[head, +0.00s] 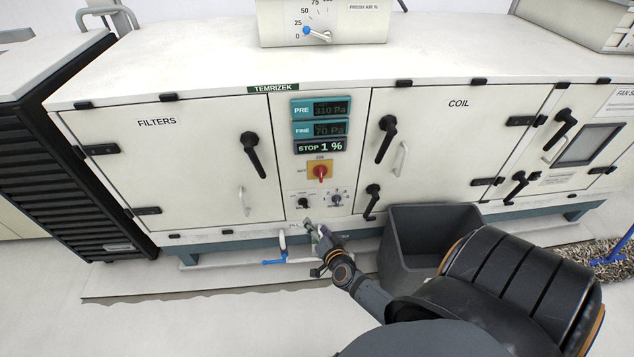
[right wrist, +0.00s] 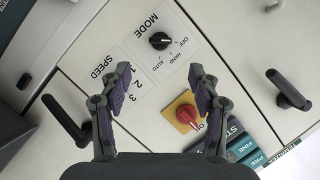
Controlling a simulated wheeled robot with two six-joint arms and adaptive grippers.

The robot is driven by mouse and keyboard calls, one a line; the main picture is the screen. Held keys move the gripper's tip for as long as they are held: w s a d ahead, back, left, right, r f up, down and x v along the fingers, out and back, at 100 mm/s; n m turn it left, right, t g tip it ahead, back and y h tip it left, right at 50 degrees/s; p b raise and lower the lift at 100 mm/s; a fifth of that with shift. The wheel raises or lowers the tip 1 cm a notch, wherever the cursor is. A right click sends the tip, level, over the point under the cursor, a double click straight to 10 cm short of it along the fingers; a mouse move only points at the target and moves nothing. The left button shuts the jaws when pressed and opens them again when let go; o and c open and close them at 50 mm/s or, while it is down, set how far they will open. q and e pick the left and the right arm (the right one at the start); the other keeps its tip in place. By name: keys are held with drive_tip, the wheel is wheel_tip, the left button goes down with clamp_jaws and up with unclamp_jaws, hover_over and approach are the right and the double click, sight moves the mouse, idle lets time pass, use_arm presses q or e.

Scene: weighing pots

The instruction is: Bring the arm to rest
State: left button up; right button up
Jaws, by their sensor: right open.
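My right gripper (head: 314,229) is open and empty, low in front of the control panel in the head view. In the right wrist view its two purple-padded fingers (right wrist: 161,78) stand apart, with the panel behind them. Between and beyond them is the black MODE knob (right wrist: 159,41); the SPEED knob is hidden, probably behind the left finger. The red rotary switch (head: 320,171) on its yellow plate also shows in the right wrist view (right wrist: 187,115), partly behind the right finger. My right arm reaches in from the lower right. My left gripper is not in view.
The FILTERS door (head: 170,170) and COIL door (head: 450,140) are closed. Displays (head: 320,125) read PRE 310 Pa, FINE 70 Pa, STOP 1 %. A grey bin (head: 400,245) stands close right of my gripper. A blue-handled valve (head: 272,262) sits low at its left. Floor is clear at left.

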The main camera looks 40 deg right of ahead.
drive_tip(key=s+a+f+n+g+y, duration=0.2)
drive_tip(key=s+a+f+n+g, duration=0.15)
drive_tip(key=s+f, duration=0.4)
drive_tip(key=s+a+f+n+g+y, duration=0.2)
drive_tip(key=s+a+f+n, duration=0.15)
drive_tip(key=f, duration=0.65)
drive_tip(key=s+f+n+g+h, duration=0.1)
drive_tip(key=s+f+n+g, duration=0.3)
drive_tip(key=s, duration=0.6)
drive_tip(key=s+f+n+g, duration=0.2)
drive_tip(key=s+f+g, duration=0.1)
drive_tip(key=s+f, duration=0.55)
use_arm(q)
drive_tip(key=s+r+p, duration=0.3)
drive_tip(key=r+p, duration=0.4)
drive_tip(key=p, duration=0.1)
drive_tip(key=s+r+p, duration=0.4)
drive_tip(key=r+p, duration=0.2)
drive_tip(key=p, duration=0.3)
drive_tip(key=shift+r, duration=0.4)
use_arm(e)
drive_tip(key=s+r, duration=0.4)
drive_tip(key=r, duration=0.4)
drive_tip(key=s+r, duration=0.4)
drive_tip(key=r, duration=0.3)
drive_tip(key=shift+s+d+r, duration=0.3)
drive_tip(key=shift+d+r, duration=0.05)
drive_tip(key=shift+d, duration=0.05)
